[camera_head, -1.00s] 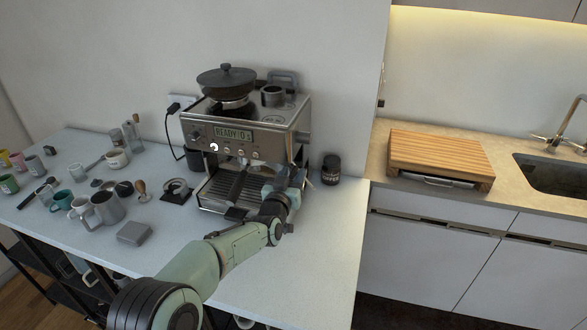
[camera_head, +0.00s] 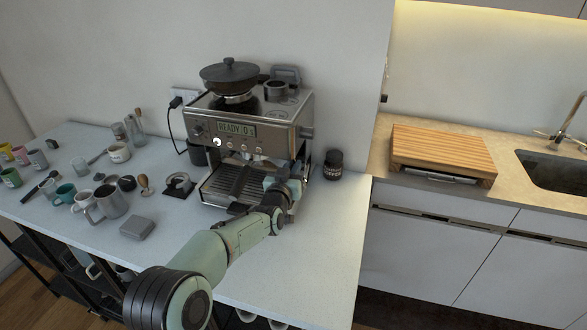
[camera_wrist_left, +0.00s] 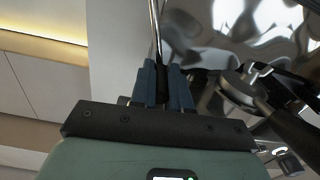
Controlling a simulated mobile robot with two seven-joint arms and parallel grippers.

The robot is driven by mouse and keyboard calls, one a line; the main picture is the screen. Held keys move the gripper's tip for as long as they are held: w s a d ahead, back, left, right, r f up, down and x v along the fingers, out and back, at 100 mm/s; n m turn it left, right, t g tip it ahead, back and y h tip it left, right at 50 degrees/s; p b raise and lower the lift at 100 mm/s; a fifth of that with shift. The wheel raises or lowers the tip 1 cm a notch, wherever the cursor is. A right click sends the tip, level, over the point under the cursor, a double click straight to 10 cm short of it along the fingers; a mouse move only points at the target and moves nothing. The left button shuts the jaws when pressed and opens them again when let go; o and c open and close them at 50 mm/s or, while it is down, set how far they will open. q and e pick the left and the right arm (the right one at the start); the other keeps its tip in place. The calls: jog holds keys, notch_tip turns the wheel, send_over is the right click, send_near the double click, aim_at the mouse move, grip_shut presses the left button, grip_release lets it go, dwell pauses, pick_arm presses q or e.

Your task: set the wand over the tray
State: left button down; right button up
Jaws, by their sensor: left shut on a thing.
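The coffee machine (camera_head: 250,125) stands on the white counter, with its slatted drip tray (camera_head: 222,184) low at the front. My left gripper (camera_head: 291,172) is at the machine's front right, by the tray's right end. In the left wrist view, its blue fingers (camera_wrist_left: 163,86) are shut on the wand (camera_wrist_left: 155,28), a thin shiny metal tube. The wand is mostly hidden behind my gripper in the head view. I cannot tell whether its tip is above the tray. My right gripper does not show.
A portafilter with a black handle (camera_wrist_left: 297,133) is close beside my fingers in the wrist view. A dark jar (camera_head: 333,165) stands right of the machine. A grey box (camera_head: 137,227), a metal pitcher (camera_head: 111,201) and several mugs stand left. The front counter is mostly clear.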

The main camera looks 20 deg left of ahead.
pick_arm(q)
jog(key=m+b, duration=0.2)
jog(key=m, duration=0.2)
jog(key=shift+d+f+h+b, duration=0.15)
jog(key=shift+f+h+b, duration=0.15)
jog(key=shift+b, duration=0.1)
jog(key=m, duration=0.1)
jog(key=m+b, duration=0.1)
jog(key=m, duration=0.1)
jog(key=shift+a+f, duration=0.15)
jog(key=shift+a, duration=0.2)
jog(key=shift+a+m+b, duration=0.15)
jog(key=shift+m+b, duration=0.3)
jog(key=shift+m, duration=0.05)
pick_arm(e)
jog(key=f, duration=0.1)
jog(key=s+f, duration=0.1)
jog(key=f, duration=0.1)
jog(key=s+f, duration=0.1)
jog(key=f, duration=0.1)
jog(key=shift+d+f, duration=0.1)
pick_arm(q)
jog(key=shift+a, duration=0.1)
jog(key=shift+a, duration=0.1)
jog(key=c, duration=1.1)
grip_release()
jog(key=shift+r, duration=0.2)
